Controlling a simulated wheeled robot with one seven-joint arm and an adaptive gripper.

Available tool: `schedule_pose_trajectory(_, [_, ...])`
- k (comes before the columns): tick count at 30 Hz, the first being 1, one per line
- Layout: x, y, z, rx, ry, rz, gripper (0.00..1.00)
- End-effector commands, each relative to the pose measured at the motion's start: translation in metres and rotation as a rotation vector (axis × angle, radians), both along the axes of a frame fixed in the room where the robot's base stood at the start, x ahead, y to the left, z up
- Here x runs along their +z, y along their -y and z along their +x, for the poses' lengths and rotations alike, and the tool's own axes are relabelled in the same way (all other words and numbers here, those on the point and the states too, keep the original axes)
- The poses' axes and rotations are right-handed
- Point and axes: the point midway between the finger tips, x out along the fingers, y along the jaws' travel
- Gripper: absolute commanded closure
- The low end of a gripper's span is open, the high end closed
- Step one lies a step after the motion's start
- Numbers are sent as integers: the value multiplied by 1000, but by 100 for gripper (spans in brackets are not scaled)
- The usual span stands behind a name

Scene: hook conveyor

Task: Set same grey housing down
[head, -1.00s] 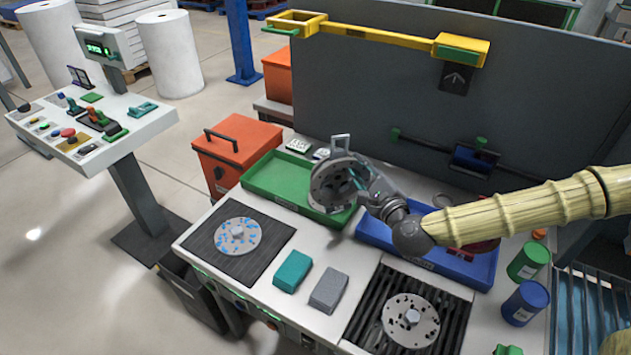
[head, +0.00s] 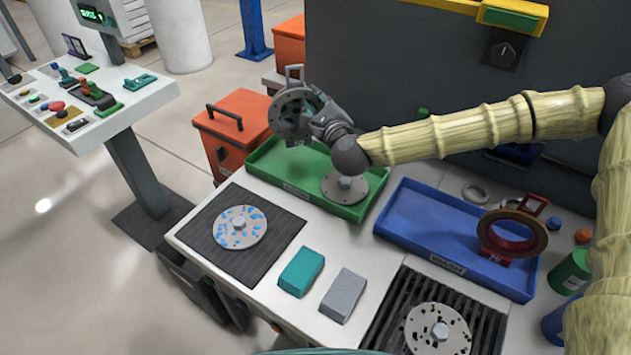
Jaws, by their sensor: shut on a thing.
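The grey housing (head: 291,112), a round flanged part with holes and a square loop handle on top, is upright in my gripper (head: 318,118). My gripper is shut on its right side; the exact finger contact is hard to see. The housing is above the back left of the green tray (head: 268,180) and appears clear of its floor. A similar grey flanged disc (head: 345,186) lies flat at the right end of that tray.
A blue tray (head: 400,235) marked WASH holds a red-brown ring housing (head: 512,232). A blue-spotted disc (head: 240,228) lies on a dark mat; a black-spotted disc (head: 437,328) lies on a grate. Teal (head: 301,271) and grey (head: 343,294) blocks lie between. An orange bin (head: 232,130) stands left.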

Motion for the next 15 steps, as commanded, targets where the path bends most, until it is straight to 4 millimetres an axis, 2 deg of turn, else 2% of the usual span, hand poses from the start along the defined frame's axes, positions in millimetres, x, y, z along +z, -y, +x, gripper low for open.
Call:
schedule_pose_trajectory(3, [1,-17,8,2,1,5,100])
schedule_pose_trajectory(8, [-1,-25,13,1,-3,8,100])
schedule_pose_trajectory(15, [-33,-26,13,1,-5,8,100])
